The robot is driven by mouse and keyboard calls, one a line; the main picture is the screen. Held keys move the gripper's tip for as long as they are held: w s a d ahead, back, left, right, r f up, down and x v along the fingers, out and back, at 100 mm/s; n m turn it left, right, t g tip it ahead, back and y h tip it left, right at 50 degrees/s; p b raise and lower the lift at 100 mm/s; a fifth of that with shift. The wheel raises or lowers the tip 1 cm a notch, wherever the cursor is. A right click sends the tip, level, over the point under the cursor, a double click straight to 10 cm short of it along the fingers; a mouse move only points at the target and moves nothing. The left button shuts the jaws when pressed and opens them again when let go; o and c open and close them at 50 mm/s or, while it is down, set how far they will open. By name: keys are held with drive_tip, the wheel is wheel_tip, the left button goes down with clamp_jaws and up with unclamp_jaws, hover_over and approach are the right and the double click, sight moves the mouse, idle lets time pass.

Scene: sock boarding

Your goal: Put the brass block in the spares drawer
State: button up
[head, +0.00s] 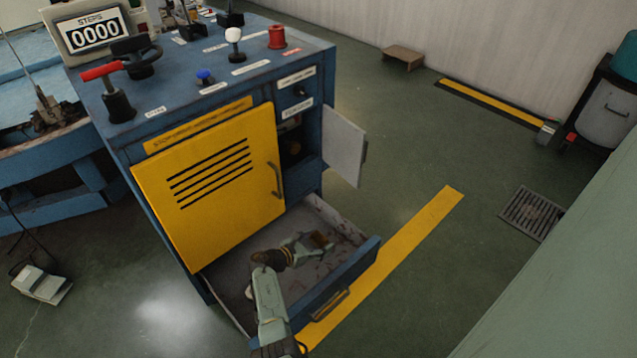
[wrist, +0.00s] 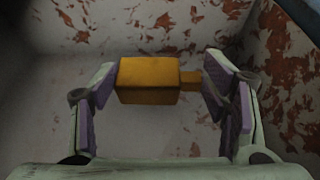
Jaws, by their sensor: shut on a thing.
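The brass block (wrist: 148,80) shows in the wrist view as an orange-gold block with a smaller stub on its right end. My gripper (wrist: 160,85) has its purple-padded fingers at either end of the block and is shut on it. In the head view my gripper (head: 318,242) reaches down inside the open spares drawer (head: 352,262), at the cabinet's bottom. The block (head: 322,240) is small and dark there. The drawer's worn, rust-flecked floor and walls surround it in the wrist view. I cannot tell whether the block touches the drawer floor.
The yellow cabinet door (head: 215,180) is shut above the drawer. A small grey door (head: 344,145) stands open to the right. Knobs and a red-handled lever (head: 105,85) stand on the cabinet top.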

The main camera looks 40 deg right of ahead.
sight(319, 246)
drive_tip(key=shift+w+d+f, duration=0.1)
drive_tip(key=shift+w+d, duration=0.05)
drive_tip(key=shift+d, duration=0.45)
wheel_tip(319, 246, down, 3)
drive_tip(key=b, duration=0.3)
drive_tip(key=shift+f+b, duration=0.1)
drive_tip(key=shift+b, duration=0.2)
drive_tip(key=shift+f, duration=0.3)
drive_tip(key=o, duration=1.4)
drive_tip(key=shift+r, duration=0.15)
